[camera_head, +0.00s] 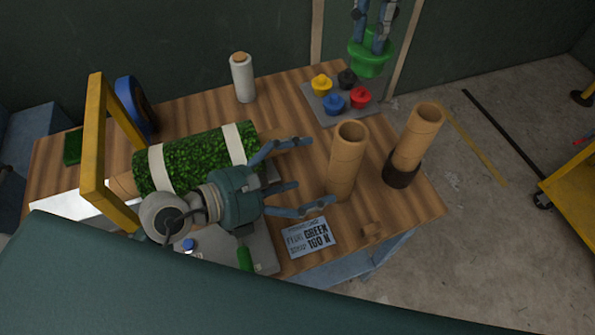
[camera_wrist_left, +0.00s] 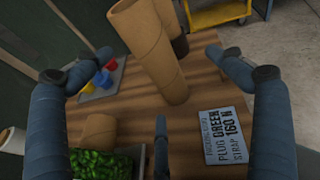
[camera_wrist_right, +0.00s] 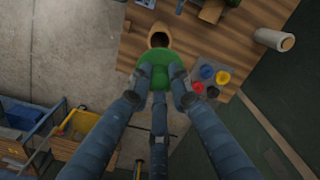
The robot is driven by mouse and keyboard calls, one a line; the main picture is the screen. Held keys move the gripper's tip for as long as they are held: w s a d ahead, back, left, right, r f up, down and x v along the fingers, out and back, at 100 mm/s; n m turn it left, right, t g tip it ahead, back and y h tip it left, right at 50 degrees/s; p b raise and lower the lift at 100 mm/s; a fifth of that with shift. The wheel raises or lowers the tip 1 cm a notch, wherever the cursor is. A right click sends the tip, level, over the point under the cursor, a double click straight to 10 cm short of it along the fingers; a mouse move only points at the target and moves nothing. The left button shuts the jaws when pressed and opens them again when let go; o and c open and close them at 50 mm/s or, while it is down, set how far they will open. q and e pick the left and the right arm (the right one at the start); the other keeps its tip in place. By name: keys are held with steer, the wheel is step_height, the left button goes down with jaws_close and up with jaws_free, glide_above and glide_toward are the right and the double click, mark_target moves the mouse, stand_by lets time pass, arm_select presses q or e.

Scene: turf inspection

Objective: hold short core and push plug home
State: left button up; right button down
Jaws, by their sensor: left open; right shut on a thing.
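A brown tube core (camera_head: 345,165) stands on the bench. A second core (camera_head: 414,135) stands right of it in a black base ring (camera_head: 401,174). My left gripper (camera_head: 314,178) is open, its fingers spread just left of the first core, with a gap. The left wrist view shows this core (camera_wrist_left: 150,52) between the spread fingers, beyond their tips. My right gripper (camera_head: 380,36) is shut on a green flanged plug (camera_head: 369,60), held in the air beyond the bench's back right corner. The right wrist view shows the plug (camera_wrist_right: 157,74) overlapping one core's open mouth (camera_wrist_right: 158,39).
A tray (camera_head: 318,105) holds yellow, black, blue and red plugs. A card (camera_head: 311,238) reads plug green. A white roll (camera_head: 243,78) stands behind. A yellow cart (camera_head: 575,195) is right.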

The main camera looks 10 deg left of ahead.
mark_target(339, 163)
arm_select(q)
steer(key=shift+m+y, duration=0.3)
steer(key=shift+m, duration=0.2)
steer(key=x, duration=0.4)
steer(key=a+x, duration=0.1)
steer(key=x, duration=0.2)
steer(key=f+x, duration=0.1)
steer(key=x, duration=0.3)
steer(key=shift+w+f, duration=0.25)
steer(key=shift+w, duration=0.3)
steer(key=shift+a, duration=0.1)
steer(key=c, duration=1.5)
